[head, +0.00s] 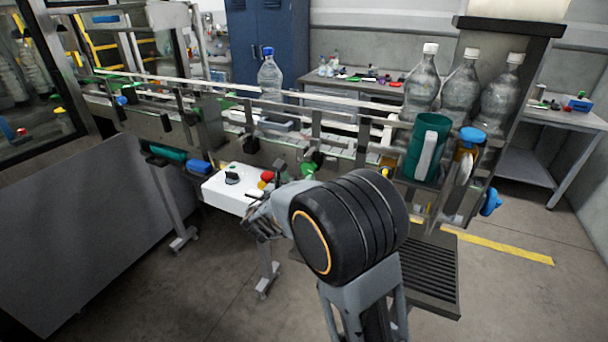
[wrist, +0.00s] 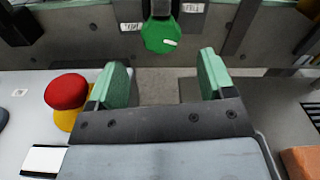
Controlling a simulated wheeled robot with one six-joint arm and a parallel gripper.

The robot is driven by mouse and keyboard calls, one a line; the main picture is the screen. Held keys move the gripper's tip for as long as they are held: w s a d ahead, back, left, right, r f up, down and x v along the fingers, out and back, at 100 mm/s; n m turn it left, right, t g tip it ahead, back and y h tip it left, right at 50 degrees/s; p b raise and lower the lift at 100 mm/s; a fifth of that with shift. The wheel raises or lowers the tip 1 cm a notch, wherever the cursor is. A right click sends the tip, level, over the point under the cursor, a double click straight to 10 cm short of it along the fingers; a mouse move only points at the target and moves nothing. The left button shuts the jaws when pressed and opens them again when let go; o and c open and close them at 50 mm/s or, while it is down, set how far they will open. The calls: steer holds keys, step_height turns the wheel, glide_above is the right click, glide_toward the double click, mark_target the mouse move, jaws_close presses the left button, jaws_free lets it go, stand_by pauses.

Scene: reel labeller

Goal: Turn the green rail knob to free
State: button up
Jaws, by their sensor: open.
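The green rail knob (wrist: 160,36) is round, with a short white mark towards its lower right. It sits on a dark stem at the grey rail, with a small printed label on each side; I cannot read them surely. My gripper (wrist: 162,75) is open and empty, its two green-padded fingers apart. The knob is just beyond the fingertips, roughly centred between them, with a gap showing. In the head view a green knob (head: 312,165) shows at the conveyor rail, partly hidden by my arm. My gripper (head: 264,213) is in front of it, its fingers largely hidden.
A white control box (head: 228,190) with a red button (head: 267,176) on yellow stands left of my gripper; the red button (wrist: 66,91) is close to the left finger. A bottle (head: 269,76) stands on the conveyor.

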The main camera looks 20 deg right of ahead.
steer(key=v, duration=0.6)
steer(key=shift+s+b, duration=0.15)
steer(key=shift+b, duration=0.15)
steer(key=shift+a, duration=0.1)
